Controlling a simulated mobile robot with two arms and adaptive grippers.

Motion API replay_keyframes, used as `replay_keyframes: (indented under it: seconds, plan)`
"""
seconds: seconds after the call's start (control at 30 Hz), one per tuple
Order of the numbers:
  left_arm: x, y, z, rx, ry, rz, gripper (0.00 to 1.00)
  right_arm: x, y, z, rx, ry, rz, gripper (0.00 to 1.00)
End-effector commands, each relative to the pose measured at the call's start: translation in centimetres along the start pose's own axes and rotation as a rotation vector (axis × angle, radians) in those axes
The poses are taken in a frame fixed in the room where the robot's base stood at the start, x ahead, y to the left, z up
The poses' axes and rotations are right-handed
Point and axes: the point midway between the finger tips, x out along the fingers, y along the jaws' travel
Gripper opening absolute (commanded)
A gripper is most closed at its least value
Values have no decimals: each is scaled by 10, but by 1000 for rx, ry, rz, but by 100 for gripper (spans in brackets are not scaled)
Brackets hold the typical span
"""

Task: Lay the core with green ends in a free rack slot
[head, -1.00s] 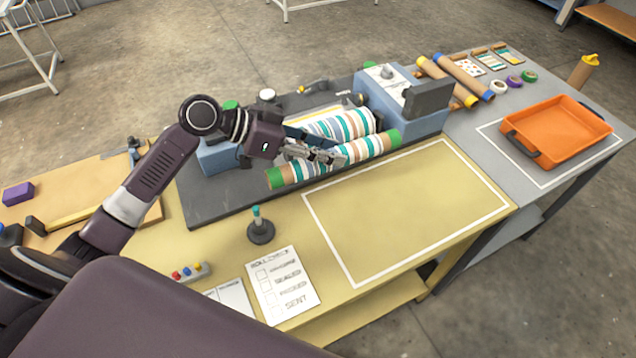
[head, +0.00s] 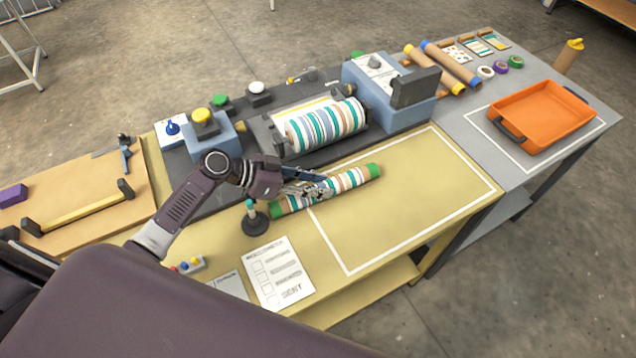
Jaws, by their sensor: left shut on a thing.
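The core with green ends (head: 352,180) is wrapped in striped teal, white and tan material. My left gripper (head: 322,189) is shut on it left of its middle. The core is over the yellow table, in front of the press; whether it touches the table I cannot tell. The rack (head: 407,63) at the back right holds two brown cores, one with yellow ends (head: 424,66) and one with blue ends (head: 449,64). Free slots in the rack cannot be made out clearly. My right gripper is not in view.
The press (head: 385,85) with a striped roll (head: 325,126) stands behind the core. A white-outlined area (head: 410,215) on the yellow table is mostly clear. An orange tray (head: 541,118) sits at right. A small stand with a teal-topped marker (head: 254,218) is near the core's left end.

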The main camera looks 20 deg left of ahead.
Motion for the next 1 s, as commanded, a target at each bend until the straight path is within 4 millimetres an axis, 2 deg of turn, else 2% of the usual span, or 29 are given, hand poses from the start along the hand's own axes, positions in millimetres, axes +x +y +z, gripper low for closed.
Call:
replay_keyframes:
  seconds: [0.07, 0.1, 0.27, 0.53, 0.67, 0.77, 1.0]
  plan:
    - [0, 0, 1, 0, -1, 0, 0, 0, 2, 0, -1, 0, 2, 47]
    - [0, 0, 1, 0, -2, 0, 31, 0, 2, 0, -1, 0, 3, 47]
    - [0, 0, 1, -1, -2, 0, 49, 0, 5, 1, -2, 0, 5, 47]
    - [0, 0, 1, -1, -2, 0, 49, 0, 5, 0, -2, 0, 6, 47]
    - [-9, -1, 3, -1, -3, -2, 49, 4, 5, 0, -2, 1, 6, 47]
    - [-24, -1, 4, 0, -4, -2, 49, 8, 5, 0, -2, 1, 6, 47]
    - [-76, -1, 4, 1, -5, -3, 49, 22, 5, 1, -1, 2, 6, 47]
